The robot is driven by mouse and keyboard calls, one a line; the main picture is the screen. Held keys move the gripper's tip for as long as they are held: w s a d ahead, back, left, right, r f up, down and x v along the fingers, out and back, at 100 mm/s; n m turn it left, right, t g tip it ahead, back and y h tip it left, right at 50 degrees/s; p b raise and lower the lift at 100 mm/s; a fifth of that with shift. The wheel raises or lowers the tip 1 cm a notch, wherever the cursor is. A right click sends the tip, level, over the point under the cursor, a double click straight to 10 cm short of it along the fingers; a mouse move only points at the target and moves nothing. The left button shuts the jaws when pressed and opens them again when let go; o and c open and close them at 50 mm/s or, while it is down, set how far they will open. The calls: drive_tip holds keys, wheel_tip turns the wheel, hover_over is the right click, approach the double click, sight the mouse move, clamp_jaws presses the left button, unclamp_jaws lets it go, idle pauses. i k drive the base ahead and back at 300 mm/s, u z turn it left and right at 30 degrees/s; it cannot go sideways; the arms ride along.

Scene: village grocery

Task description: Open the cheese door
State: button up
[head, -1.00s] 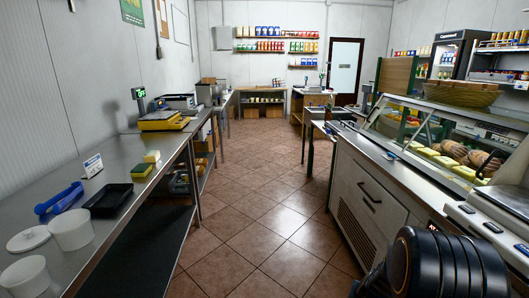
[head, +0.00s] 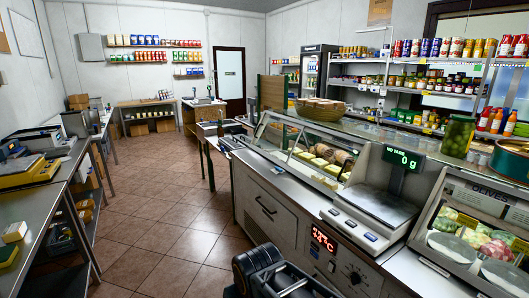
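The glass display case (head: 300,128) stands on the counter at centre right, with yellow cheese blocks (head: 318,162) and brownish rounded pieces inside. Slanted glass and dark frame bars show on its side toward me. I cannot tell from here which pane is the cheese door or whether it stands open. Below the case, the pale counter front has a panel with a dark handle (head: 264,206); this panel looks closed. Dark parts of my arm show at the bottom centre, in front of the counter and apart from the case. My gripper's fingertips cannot be made out.
A scale (head: 378,190) reading 0 g stands right of the case. A second glass case labelled OLIVES (head: 470,215) is farther right. A red temperature display (head: 323,240) is on the counter front. A jar (head: 458,136) stands on top. The tiled aisle (head: 165,225) at left is clear.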

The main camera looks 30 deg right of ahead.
sight(355, 144)
drive_tip(key=z, duration=1.1)
drive_tip(key=i, duration=1.05)
drive_tip(key=u, duration=0.2)
